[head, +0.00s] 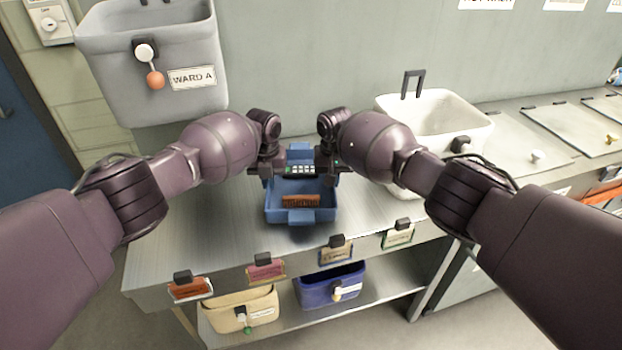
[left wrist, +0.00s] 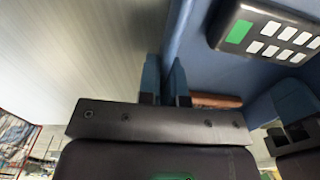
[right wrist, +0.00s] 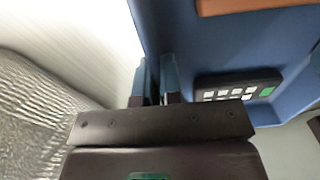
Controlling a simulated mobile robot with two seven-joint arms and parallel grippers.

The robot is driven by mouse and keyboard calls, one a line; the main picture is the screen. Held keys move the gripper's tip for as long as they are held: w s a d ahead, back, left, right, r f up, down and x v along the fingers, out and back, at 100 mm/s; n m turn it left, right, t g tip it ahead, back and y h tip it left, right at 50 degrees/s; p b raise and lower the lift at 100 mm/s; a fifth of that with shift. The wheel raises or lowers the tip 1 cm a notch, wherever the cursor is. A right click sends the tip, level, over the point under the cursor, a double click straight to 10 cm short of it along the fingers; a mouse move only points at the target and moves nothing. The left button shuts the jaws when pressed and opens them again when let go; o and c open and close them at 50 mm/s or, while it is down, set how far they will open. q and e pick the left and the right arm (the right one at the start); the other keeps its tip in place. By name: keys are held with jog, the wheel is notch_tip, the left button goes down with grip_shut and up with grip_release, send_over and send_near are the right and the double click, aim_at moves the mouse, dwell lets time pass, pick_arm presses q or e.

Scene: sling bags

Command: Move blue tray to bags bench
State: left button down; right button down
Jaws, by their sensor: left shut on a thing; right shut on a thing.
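The blue tray (head: 301,215) is in the middle of the head view, over the metal bench. Inside it are a dark keypad device (head: 301,170) and an orange-brown label or block (head: 300,201). My left gripper (head: 266,174) is shut on the tray's left wall, and the wall also shows in the left wrist view (left wrist: 200,40). My right gripper (head: 336,170) is shut on the tray's right wall, seen in the right wrist view (right wrist: 165,35). I cannot tell whether the tray touches the bench.
The metal bench (head: 180,240) has bare surface left of the tray. A grey WARD A bin (head: 150,70) is at the upper left. A white bin (head: 440,115) stands to the right. A beige bin (head: 240,310) and a dark blue bin (head: 325,285) sit on the lower shelf.

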pick_arm(q)
jog(key=shift+f, duration=0.45)
pick_arm(e)
jog(key=shift+f, duration=0.45)
pick_arm(q)
jog(key=c, duration=1.3)
grip_release()
pick_arm(e)
jog(key=c, duration=1.3)
grip_release()
pick_arm(q)
jog(key=shift+r, duration=0.1)
pick_arm(e)
jog(key=shift+r, duration=0.1)
pick_arm(q)
notch_tip(320, 180, up, 12)
jog(key=shift+f, duration=0.1)
pick_arm(e)
notch_tip(320, 180, up, 12)
